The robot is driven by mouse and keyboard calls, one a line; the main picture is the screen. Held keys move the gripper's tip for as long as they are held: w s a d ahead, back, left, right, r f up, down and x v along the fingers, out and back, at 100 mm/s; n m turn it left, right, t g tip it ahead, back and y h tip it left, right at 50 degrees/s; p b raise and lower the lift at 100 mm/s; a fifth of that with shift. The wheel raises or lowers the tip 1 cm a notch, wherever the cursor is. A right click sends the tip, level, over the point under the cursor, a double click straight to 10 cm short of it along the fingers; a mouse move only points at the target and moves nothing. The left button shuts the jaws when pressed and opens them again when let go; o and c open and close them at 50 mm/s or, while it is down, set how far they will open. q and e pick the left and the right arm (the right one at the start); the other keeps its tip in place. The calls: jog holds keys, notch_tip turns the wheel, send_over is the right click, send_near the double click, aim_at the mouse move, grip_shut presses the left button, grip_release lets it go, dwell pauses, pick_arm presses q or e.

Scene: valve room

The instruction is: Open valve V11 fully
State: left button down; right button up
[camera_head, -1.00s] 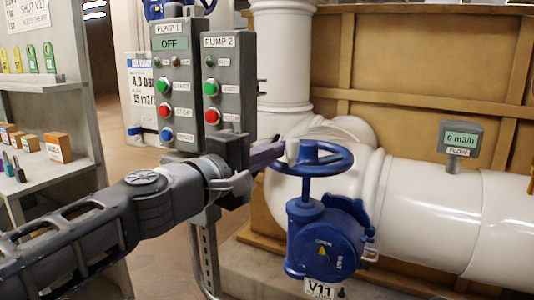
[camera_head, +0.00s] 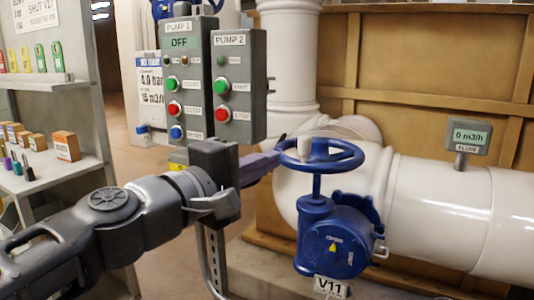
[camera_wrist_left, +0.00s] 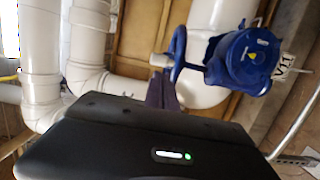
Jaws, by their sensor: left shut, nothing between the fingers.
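Valve V11 has a blue handwheel (camera_head: 322,153) on a short stem above a blue gear housing (camera_head: 335,242). The housing's dial has a yellow pointer (camera_head: 333,247), and the V11 label (camera_head: 330,287) hangs below. My left gripper (camera_head: 281,152) is shut and empty, with its purple fingers at the left rim of the handwheel. I cannot tell whether they touch it. In the left wrist view the purple fingers (camera_wrist_left: 163,92) point toward the handwheel (camera_wrist_left: 177,55), and the housing (camera_wrist_left: 240,60) is beyond. My right gripper is not in view.
The pump 1 and pump 2 control boxes (camera_head: 238,88) stand just behind my left gripper. A white pipe (camera_head: 430,205) with a flow meter reading 0 m3/h (camera_head: 470,137) runs right. A shelf (camera_head: 75,180) with small items stands at the left.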

pick_arm(q)
jog(key=shift+s, duration=1.25)
